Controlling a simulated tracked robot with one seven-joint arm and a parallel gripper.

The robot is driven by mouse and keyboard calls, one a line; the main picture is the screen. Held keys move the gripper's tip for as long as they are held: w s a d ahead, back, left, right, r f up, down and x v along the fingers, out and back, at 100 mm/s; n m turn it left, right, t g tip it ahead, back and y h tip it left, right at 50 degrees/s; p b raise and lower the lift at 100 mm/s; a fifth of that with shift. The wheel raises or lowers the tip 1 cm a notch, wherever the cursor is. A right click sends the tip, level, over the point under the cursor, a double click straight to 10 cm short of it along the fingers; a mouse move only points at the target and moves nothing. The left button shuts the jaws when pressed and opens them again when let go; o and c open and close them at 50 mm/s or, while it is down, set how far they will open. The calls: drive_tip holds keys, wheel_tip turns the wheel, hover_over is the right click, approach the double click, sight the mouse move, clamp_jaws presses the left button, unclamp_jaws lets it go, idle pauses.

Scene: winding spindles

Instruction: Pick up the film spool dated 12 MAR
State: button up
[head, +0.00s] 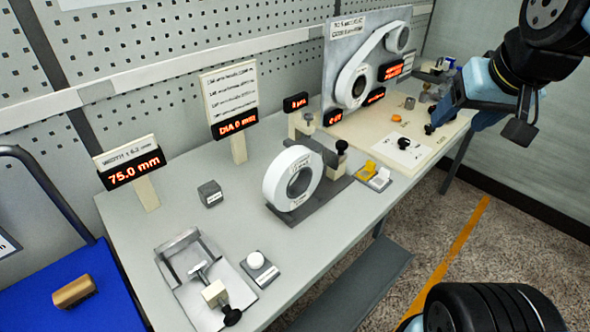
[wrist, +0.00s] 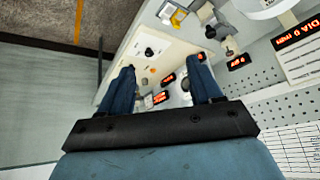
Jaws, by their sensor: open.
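A large white spool (head: 293,178) stands upright on a dark grey stand in the middle of the bench. It has small labels on its face, too small to read, so I cannot tell whether one says 12 MAR. Part of a white round thing, likely the same spool, shows at the top edge of the wrist view (wrist: 262,8). A white film or belt loop (head: 352,72) runs round rollers on the upright panel behind. My gripper (head: 456,122) is over the right end of the bench, well apart from the white spool. Its two blue fingers (wrist: 160,78) are open with nothing held between them.
A red-lit display reading 75.0 mm (head: 131,168) and a DIA 0 mm sign (head: 234,126) stand along the back. A metal fixture (head: 203,279) is at front left. Yellow and white blocks (head: 374,174) sit right of the spool. A blue surface (head: 95,305) is at far left.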

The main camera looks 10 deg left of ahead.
drive_tip(key=shift+o, duration=0.6)
drive_tip(key=w+a+r+t+y, duration=0.2)
drive_tip(key=w+a, duration=0.5)
drive_tip(key=a, duration=0.2)
drive_tip(key=w+a+r+t+y, duration=0.2)
drive_tip(key=w+a, duration=0.5)
drive_tip(key=a, duration=0.1)
drive_tip(key=shift+w+a+r+y, duration=0.15)
drive_tip(key=shift+a+r+y, duration=0.1)
drive_tip(key=shift+a+y, duration=0.15)
drive_tip(key=w+a+f+m+t+h, duration=0.1)
drive_tip(key=w+a+m+t, duration=0.15)
drive_tip(key=a, duration=0.35)
drive_tip(key=w+a+f+m+t, duration=0.1)
drive_tip(key=w+a+m, duration=0.15)
drive_tip(key=a, duration=0.25)
drive_tip(key=m+g+h, duration=0.2)
drive_tip(key=m+h, duration=0.1)
drive_tip(key=h, duration=1.2)
approach(286, 158)
drive_tip(key=shift+m, duration=0.3)
drive_tip(key=x, duration=0.7)
drive_tip(key=shift+w+d+r, duration=0.1)
drive_tip(key=shift+w+r, duration=0.05)
drive_tip(key=shift+r, duration=0.15)
drive_tip(key=shift+f+x, duration=0.15)
drive_tip(key=shift+x, duration=1.15)
drive_tip(key=shift+f+x, duration=0.15)
drive_tip(key=shift+x, duration=1.2)
clamp_jaws()
